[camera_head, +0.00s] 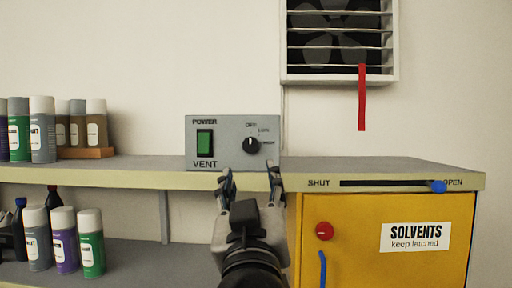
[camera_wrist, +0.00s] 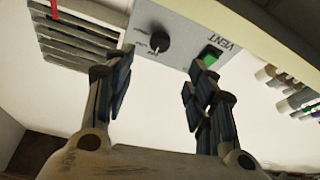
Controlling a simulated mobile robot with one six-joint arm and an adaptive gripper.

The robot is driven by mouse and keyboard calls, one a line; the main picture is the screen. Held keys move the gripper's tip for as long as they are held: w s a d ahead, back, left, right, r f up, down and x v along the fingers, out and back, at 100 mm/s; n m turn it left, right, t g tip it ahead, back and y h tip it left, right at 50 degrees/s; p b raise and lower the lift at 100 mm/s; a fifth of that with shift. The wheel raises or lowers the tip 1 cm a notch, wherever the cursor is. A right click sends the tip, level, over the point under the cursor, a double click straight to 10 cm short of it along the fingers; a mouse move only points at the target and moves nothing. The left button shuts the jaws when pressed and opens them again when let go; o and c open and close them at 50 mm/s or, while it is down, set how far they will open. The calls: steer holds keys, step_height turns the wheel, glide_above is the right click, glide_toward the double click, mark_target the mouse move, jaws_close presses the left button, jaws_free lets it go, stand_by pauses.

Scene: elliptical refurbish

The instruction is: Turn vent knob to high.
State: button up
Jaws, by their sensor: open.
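The grey vent box (camera_head: 232,158) stands on the bench top, with a green power switch (camera_head: 204,142) at its left. Its round black vent knob (camera_head: 251,146) is at the right, with small labels around its upper right side. The knob's pale mark seems to point roughly up, toward the OFF label, but it is small. My gripper (camera_head: 248,176) is open and empty, in front of and slightly below the knob. In the wrist view the knob (camera_wrist: 160,42) shows beyond and between the fingertips (camera_wrist: 161,70), not touching them.
A wall fan vent (camera_head: 340,45) with a red strip (camera_head: 362,98) is above right. A slider with a blue handle (camera_head: 439,187) is on the bench edge, above a yellow solvents cabinet (camera_head: 350,245). Spray cans (camera_head: 42,130) stand at the left. The bench around the box is clear.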

mark_target(251, 148)
steer(key=p+x, duration=0.2)
steer(key=x, duration=1)
steer(key=shift+p, duration=0.4)
steer(key=c, duration=1.1)
